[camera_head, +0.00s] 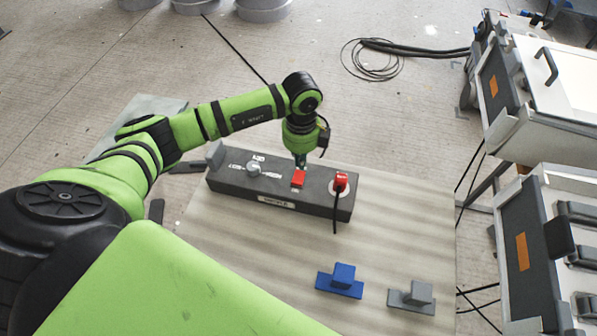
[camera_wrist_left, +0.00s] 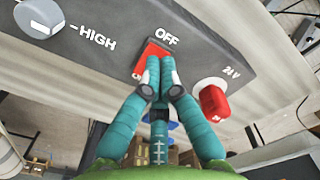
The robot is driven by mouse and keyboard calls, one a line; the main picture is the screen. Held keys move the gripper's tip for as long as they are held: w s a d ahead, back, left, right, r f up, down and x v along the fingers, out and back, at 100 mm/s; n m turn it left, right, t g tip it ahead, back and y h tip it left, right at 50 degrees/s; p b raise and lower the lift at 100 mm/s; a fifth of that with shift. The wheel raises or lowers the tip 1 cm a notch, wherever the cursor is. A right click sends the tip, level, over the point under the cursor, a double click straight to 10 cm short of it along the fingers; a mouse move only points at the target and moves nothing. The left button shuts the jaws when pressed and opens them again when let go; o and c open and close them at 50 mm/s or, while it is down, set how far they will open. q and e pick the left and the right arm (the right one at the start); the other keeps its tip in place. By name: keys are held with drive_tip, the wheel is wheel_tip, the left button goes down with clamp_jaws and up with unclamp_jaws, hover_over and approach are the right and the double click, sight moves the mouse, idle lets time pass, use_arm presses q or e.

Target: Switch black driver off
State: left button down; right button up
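The black driver (camera_head: 235,185), a long dark box, lies on the table in the head view. Its red switch (camera_head: 298,179) sits between a grey knob (camera_head: 254,168) and a red plug. In the left wrist view the red switch (camera_wrist_left: 149,57) is beside the word OFF and partly hidden by my fingers. My left gripper (camera_head: 301,161) points down at the switch from above. In the left wrist view its teal fingertips (camera_wrist_left: 161,72) are together at the switch's edge; whether they touch it I cannot tell. My right gripper is not in view.
The red plug (camera_head: 341,181) with a black cable stands right of the switch, close to my gripper. A blue block (camera_head: 342,279) and a grey block (camera_head: 417,294) lie near the table's front right. The table (camera_head: 400,225) is clear between them and the driver. Machines stand at the right.

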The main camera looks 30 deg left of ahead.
sight(300, 171)
use_arm(q)
drive_tip(key=shift+r+p, duration=1.7)
drive_tip(key=shift+r, duration=0.7)
drive_tip(key=shift+f, duration=0.1)
